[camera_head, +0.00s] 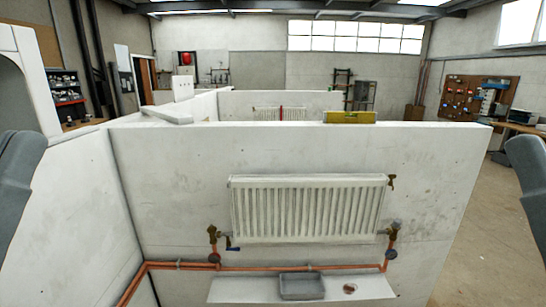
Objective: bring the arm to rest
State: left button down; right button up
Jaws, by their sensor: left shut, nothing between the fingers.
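Grey parts of my own arms stand at the left and right edges of the head view. No fingers of either gripper show there. A white panel radiator (308,209) hangs on the near bay wall (165,190). A brass valve (212,234) with a blue lever is at its lower left. Another valve (393,231) is at its lower right, and a small brass fitting (391,182) is at its upper right. Neither arm part visibly touches the radiator or the wall.
Copper pipes (250,268) run below the radiator. A white shelf (240,288) under them holds a grey tray (302,286) and a small reddish-brown item (349,289). A yellow level (349,117) lies on the wall top. Open floor (480,240) shows at right.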

pick_arm(q)
notch_tip(320, 180, up, 31)
jog(key=p, duration=2.8)
pick_arm(e)
notch_tip(320, 180, up, 31)
pick_arm(q)
notch_tip(320, 180, down, 36)
jog(key=b, duration=3.5)
jog(key=shift+r, duration=0.25)
pick_arm(e)
notch_tip(320, 180, down, 36)
jog(key=shift+r, duration=0.2)
